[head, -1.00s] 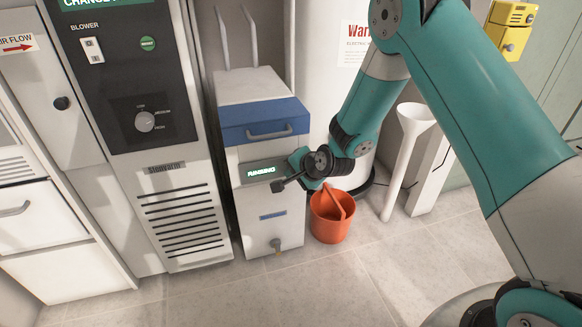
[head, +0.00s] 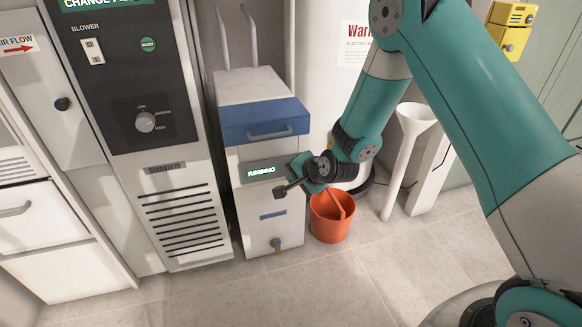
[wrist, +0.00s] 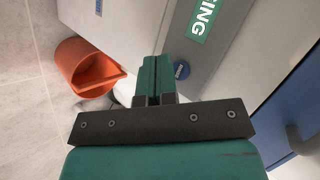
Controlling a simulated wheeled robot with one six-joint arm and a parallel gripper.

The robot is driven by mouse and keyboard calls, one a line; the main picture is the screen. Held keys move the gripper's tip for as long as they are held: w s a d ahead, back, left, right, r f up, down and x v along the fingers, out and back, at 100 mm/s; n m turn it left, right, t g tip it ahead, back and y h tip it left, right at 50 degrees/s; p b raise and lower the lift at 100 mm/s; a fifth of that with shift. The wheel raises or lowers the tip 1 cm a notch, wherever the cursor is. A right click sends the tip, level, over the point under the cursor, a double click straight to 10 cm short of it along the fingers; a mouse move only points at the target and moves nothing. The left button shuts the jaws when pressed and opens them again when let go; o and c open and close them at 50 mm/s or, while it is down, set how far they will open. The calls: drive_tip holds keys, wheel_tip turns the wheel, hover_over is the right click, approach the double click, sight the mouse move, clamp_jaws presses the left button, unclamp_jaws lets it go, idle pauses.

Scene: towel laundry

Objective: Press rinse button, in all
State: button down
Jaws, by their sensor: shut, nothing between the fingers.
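The white washing unit with a blue top band (head: 262,215) stands left of centre in the head view. Its display (head: 262,172) glows with green lettering, seen as "ING" on the display in the wrist view (wrist: 203,18). A small round blue button (wrist: 181,70) with unreadable lettering sits on the panel beside the display. It is hidden behind my gripper in the head view. My gripper (head: 279,191) is shut and empty. Its fingertips (wrist: 155,62) are just beside the button in the wrist view; I cannot tell whether they touch the panel.
An orange bucket (head: 328,228) stands on the floor right of the unit, below my gripper. A grey cabinet with a dark panel (head: 125,85) and knob stands to the left. A white funnel stand (head: 398,160) is at the right. The front floor is clear.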

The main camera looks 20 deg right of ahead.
drive_tip(key=shift+s, duration=2.4)
drive_tip(key=s+a+r+n+g+y+p, duration=0.1)
drive_tip(key=s+a+r+n+g, duration=0.1)
drive_tip(key=s+r+n, duration=0.3)
drive_tip(key=s+a+r+n+g+p, duration=0.1)
drive_tip(key=s+a+r+p, duration=0.1)
drive_tip(key=r, duration=0.6)
drive_tip(key=s+a+r+n+g+y+p, duration=0.1)
drive_tip(key=s+a+r+n+g, duration=0.1)
drive_tip(key=s+r+n, duration=0.3)
drive_tip(key=s+d+r+n+g+h+p, duration=0.3)
drive_tip(key=s+r+n, duration=0.4)
drive_tip(key=s+r, duration=0.8)
wheel_tip(320, 180, up, 35)
drive_tip(key=s+a+g+y+p, duration=0.1)
drive_tip(key=p, duration=3.6)
drive_tip(key=shift+s+r+p, duration=0.2)
drive_tip(key=shift+s+p, duration=0.1)
drive_tip(key=shift+p, duration=0.05)
drive_tip(key=shift+f, duration=0.1)
